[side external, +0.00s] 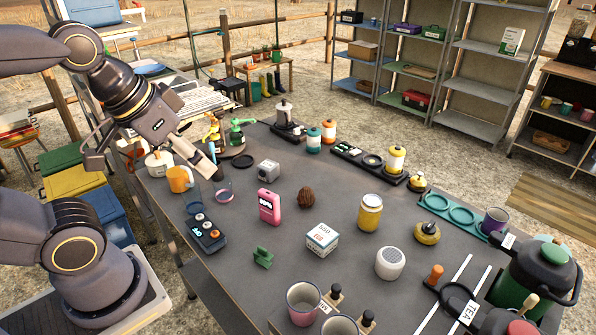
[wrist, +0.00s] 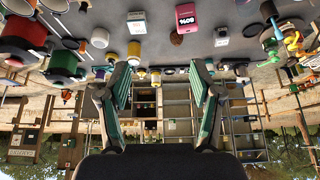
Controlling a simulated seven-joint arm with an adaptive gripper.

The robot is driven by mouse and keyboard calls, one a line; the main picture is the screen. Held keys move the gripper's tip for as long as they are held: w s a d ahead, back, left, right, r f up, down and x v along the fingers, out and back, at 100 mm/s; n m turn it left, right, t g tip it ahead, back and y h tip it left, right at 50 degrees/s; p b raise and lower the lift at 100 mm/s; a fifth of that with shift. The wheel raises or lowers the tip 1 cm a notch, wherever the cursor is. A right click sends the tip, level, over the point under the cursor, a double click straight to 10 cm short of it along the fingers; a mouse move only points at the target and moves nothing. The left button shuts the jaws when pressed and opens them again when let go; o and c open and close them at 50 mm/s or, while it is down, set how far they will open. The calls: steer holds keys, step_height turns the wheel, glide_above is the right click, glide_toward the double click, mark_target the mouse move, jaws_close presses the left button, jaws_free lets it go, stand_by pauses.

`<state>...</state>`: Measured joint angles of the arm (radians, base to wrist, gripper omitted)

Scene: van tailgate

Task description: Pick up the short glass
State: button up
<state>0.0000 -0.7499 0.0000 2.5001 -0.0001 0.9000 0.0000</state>
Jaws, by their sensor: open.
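A short clear glass (side external: 223,191) with a pinkish tint at its base stands on the dark tabletop, left of the pink box. A second clear glass (side external: 194,203) stands to its left, partly lost against the dark table. My gripper (side external: 153,166) is above the table's left edge, its fingers spread wide and empty. One fingertip appears just above and behind the glasses in the picture; it is apart from them as far as I can tell. In the wrist view my open fingers (wrist: 161,88) have nothing between them, and I cannot make out the short glass there.
An orange mug (side external: 180,179) and white pot (side external: 158,162) stand left of the glasses. A dark device with round knobs (side external: 207,233) lies in front. The pink box (side external: 269,206) and grey cube (side external: 268,170) stand to the right. Bare tabletop lies between these things.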

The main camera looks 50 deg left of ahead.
steer(key=o, duration=0.3)
steer(key=shift+o, duration=0.2)
